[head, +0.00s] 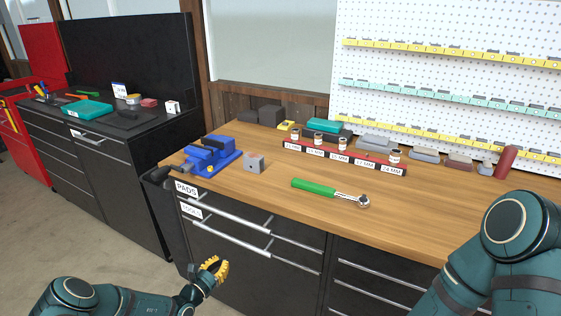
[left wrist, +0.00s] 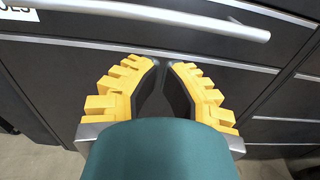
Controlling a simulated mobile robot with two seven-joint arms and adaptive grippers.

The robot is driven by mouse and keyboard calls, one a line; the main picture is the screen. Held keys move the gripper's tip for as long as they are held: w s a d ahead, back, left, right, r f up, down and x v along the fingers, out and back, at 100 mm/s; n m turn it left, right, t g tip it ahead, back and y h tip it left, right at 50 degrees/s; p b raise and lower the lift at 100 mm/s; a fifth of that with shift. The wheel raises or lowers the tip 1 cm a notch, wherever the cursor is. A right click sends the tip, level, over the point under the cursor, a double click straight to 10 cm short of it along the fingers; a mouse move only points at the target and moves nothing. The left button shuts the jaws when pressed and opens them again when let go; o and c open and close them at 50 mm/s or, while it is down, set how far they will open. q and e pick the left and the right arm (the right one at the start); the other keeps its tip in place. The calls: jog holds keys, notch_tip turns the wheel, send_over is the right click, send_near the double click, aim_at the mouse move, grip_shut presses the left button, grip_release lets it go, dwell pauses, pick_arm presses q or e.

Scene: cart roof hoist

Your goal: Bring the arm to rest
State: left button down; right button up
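My left gripper (head: 215,268) hangs low in front of the dark workbench drawers, below the bench top. Its yellow stepped fingers (left wrist: 162,62) also show in the left wrist view, close together at the tips. Nothing shows held between them, but I cannot tell whether they are shut. My left arm (head: 75,298) comes in along the bottom left. My right arm (head: 510,228) shows at the lower right; its gripper is out of the picture. A green-handled ratchet wrench (head: 325,191) lies on the wooden bench top, clear of my left gripper.
Drawers with bar handles (head: 225,233) stand right by my left gripper. A blue vise (head: 209,155) and grey block (head: 254,163) sit at the bench's left. A red socket rail (head: 345,160) lies behind the wrench. Open floor (head: 40,235) is at left.

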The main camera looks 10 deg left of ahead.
pick_arm(q)
jog(key=s+d+f+m+g+h, duration=0.3)
jog(key=s+d+m+g+h, duration=0.2)
jog(key=s+d+m+g, duration=1.2)
jog(key=s+r+m+t+y, duration=0.1)
jog(key=s+r+m+y, duration=0.1)
jog(key=s+m, duration=0.4)
jog(key=s+d+r+m+y, duration=0.1)
jog(key=s+r+m+y, duration=0.1)
jog(key=s+m+y, duration=0.3)
jog(key=shift+s+r+m+t, duration=0.4)
jog(key=shift+s+m, duration=0.7)
jog(key=shift+s, duration=0.45)
jog(key=shift+d, duration=0.1)
